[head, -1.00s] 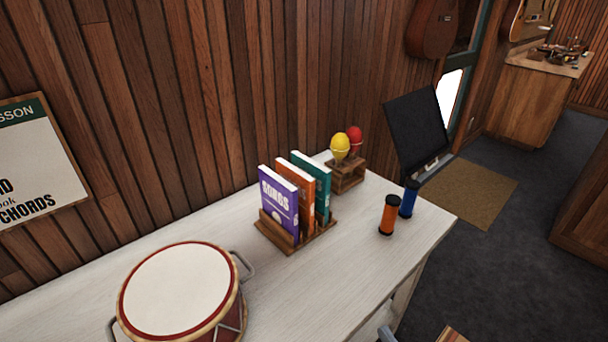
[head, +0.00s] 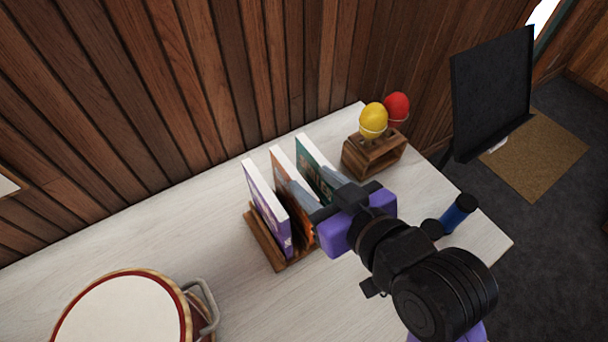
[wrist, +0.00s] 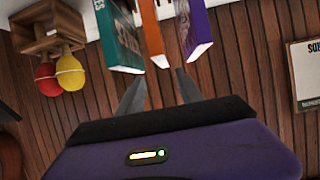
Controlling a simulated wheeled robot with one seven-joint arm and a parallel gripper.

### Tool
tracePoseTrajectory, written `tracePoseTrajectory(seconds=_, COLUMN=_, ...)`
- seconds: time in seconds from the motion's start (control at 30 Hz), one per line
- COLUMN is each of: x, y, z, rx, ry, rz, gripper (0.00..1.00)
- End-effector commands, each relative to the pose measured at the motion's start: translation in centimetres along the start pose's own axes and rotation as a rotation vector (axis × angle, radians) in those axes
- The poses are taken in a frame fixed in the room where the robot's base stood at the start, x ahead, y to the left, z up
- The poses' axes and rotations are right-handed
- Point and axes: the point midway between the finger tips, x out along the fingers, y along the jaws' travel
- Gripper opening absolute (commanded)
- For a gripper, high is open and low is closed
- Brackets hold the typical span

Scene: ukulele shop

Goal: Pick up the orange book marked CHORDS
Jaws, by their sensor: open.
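The orange book (head: 283,170) stands upright in a wooden rack (head: 262,238), between a purple book (head: 267,209) on its left and a green book (head: 310,160) on its right. My gripper (head: 308,192) is open at the rack, with its fingers close to the orange book and hiding part of its cover. In the wrist view the orange book (wrist: 152,30) lies ahead, between my two spread fingertips (wrist: 160,80). The green book (wrist: 119,35) and purple book (wrist: 194,30) flank it there. I cannot tell whether a finger touches any book.
Yellow (head: 373,119) and red (head: 397,107) egg-shaped items sit in a wooden holder (head: 374,154) behind the rack. A drum (head: 125,315) is at the front left. The wood wall is close behind.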

Motion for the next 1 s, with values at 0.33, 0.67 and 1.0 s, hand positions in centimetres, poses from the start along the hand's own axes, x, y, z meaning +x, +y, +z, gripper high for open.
tracePoseTrajectory(seconds=0.33, x=0.6, y=-0.6, z=2.1, rx=-0.017, ry=-0.084, rz=-0.023, gripper=0.43)
tracePoseTrajectory(seconds=0.67, x=4.0, y=-0.7, z=1.6, rx=-0.018, ry=-0.081, rz=-0.023, gripper=0.43)
tracePoseTrajectory(seconds=1.0, x=7.7, y=-0.8, z=1.6, rx=-0.017, ry=-0.08, rz=-0.021, gripper=0.43)
